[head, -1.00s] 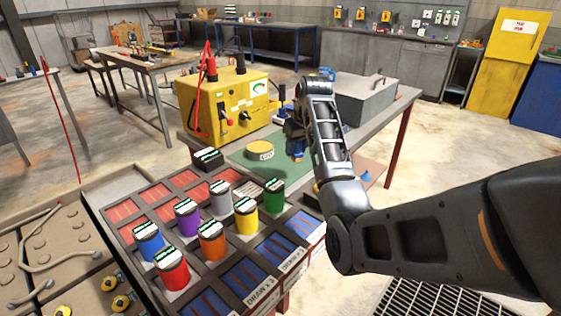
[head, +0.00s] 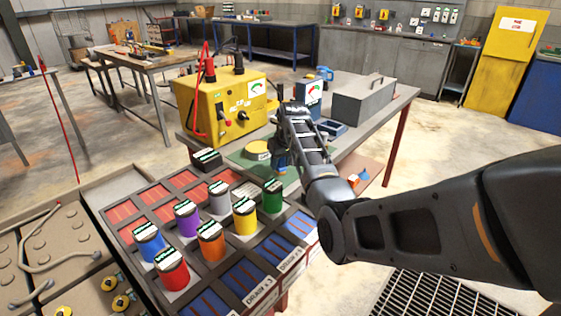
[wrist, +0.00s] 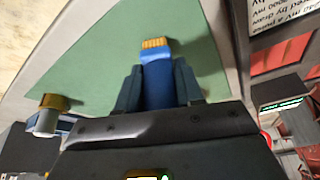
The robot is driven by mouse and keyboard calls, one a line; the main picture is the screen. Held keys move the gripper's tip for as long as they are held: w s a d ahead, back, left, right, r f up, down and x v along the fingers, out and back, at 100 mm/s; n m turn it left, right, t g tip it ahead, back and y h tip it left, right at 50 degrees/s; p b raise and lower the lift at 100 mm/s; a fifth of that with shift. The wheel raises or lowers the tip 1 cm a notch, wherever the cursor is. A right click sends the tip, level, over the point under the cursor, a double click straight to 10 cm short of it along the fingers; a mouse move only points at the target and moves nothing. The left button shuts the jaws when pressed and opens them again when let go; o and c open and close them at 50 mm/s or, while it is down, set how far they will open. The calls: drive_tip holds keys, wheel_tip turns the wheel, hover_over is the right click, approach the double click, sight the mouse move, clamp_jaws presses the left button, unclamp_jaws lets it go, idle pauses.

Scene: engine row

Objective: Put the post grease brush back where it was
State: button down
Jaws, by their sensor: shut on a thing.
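My gripper (wrist: 158,92) is shut on the post grease brush (wrist: 157,70), a blue-handled thing with a yellow bristle end, in the wrist view. The bristle end points away from the jaws, over a green mat (wrist: 110,50). In the head view my gripper (head: 281,168) hangs over the right part of the green mat (head: 238,160) on the bench, and the arm hides much of the brush. I cannot tell whether the brush touches the mat.
A round yellow-topped tin (head: 258,147) stands on the mat left of my gripper. A yellow tester box (head: 222,103) stands behind it, with a blue meter (head: 314,90) and a grey case (head: 364,98) to the right.

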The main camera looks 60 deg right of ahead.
drive_tip(key=shift+f, duration=0.1)
drive_tip(key=c, duration=0.7)
unclamp_jaws()
drive_tip(key=v, duration=1.2)
drive_tip(key=shift+s, duration=0.1)
